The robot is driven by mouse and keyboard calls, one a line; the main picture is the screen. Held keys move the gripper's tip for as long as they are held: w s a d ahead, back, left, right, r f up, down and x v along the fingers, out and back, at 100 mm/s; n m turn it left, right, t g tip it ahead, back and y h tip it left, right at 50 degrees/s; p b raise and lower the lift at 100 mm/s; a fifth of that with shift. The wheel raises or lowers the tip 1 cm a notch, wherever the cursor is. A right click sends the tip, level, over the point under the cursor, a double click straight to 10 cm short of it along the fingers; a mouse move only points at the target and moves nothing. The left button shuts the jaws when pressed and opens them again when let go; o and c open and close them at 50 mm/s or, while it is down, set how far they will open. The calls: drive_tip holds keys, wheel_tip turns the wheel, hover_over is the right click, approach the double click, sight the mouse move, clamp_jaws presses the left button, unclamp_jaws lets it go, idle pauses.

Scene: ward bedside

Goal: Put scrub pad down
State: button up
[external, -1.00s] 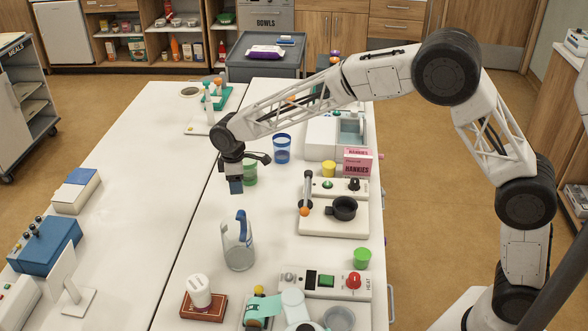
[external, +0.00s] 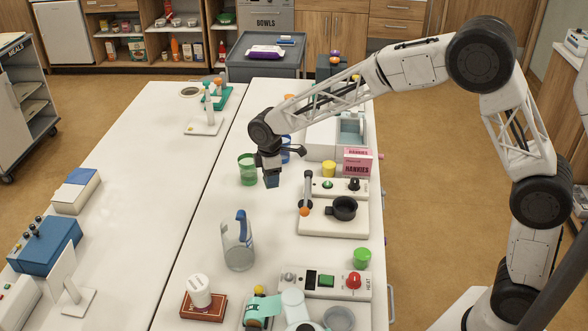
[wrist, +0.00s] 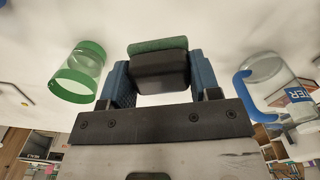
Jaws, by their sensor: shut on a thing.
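The scrub pad (wrist: 158,68), dark with a green layer, is between my gripper's (wrist: 158,84) two blue fingers in the wrist view. The fingers are shut on it. In the external view my gripper (external: 271,180) hangs over the white table (external: 212,280), right of a green-banded cup (external: 247,170) and left of a small cooker board (external: 335,227). The pad cannot be told apart from the blue fingers there. The gripper appears above the tabletop, with nothing visible touching it.
A clear jug with a blue handle (external: 238,245) stands nearer the camera. A blue cup (external: 286,152) is partly hidden behind my gripper. A black pan (external: 344,208), yellow cup (external: 328,169) and pink hankies box (external: 358,162) are to the right. The table's left half has wide free room.

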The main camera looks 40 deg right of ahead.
hover_over(272, 206)
drive_tip(key=shift+f, duration=3.05)
drive_tip(key=shift+f, duration=1.9)
drive_tip(key=shift+f, duration=0.15)
drive_tip(key=o, duration=0.9)
wheel_tip(272, 206, up, 12)
drive_tip(key=shift+r, duration=0.15)
